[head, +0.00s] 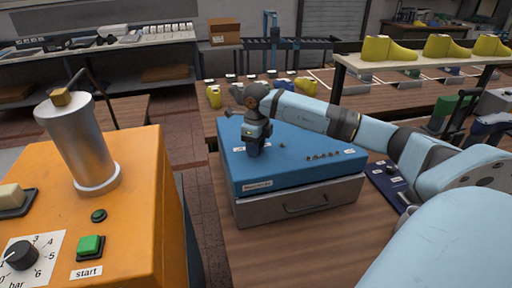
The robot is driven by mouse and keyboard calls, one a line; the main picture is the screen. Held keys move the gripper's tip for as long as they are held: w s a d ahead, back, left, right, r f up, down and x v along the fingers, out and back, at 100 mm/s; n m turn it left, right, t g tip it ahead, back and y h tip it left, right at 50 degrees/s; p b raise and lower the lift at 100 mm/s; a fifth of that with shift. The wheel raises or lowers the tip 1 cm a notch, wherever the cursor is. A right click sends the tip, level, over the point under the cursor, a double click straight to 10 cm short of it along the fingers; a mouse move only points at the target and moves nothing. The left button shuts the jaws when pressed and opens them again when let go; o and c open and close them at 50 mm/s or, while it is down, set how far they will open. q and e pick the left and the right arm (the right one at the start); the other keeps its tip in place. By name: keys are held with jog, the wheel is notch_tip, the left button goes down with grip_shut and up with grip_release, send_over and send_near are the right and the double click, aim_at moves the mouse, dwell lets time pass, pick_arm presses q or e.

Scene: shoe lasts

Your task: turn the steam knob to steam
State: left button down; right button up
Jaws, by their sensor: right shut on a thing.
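A blue box (283,172) stands on the wooden table in the middle, with small white labels on its top. My right gripper (254,151) points down onto the left part of this top and is shut on the steam knob there. The gripper's dark fingers hide nearly all of the knob, so its pointing direction cannot be told. The labels are too small to read. My left gripper is not in view.
An orange machine (150,210) with a metal cylinder (80,145), a black bar dial (20,256) and a green start button (90,245) stands at the left. A rack (420,71) with yellow shoe lasts (388,50) stands behind on the right. The table front is clear.

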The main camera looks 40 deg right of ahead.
jog(key=m, duration=0.5)
jog(key=shift+a+m+b, duration=0.1)
jog(key=shift+m+b, duration=0.2)
jog(key=shift+m, duration=2.2)
jog(key=o, duration=0.9)
jog(key=shift+a, duration=0.1)
jog(key=shift+r, duration=0.1)
notch_tip(320, 180, up, 14)
jog(key=shift+f+b, duration=0.15)
jog(key=shift+b, duration=0.65)
jog(key=shift+f, duration=0.1)
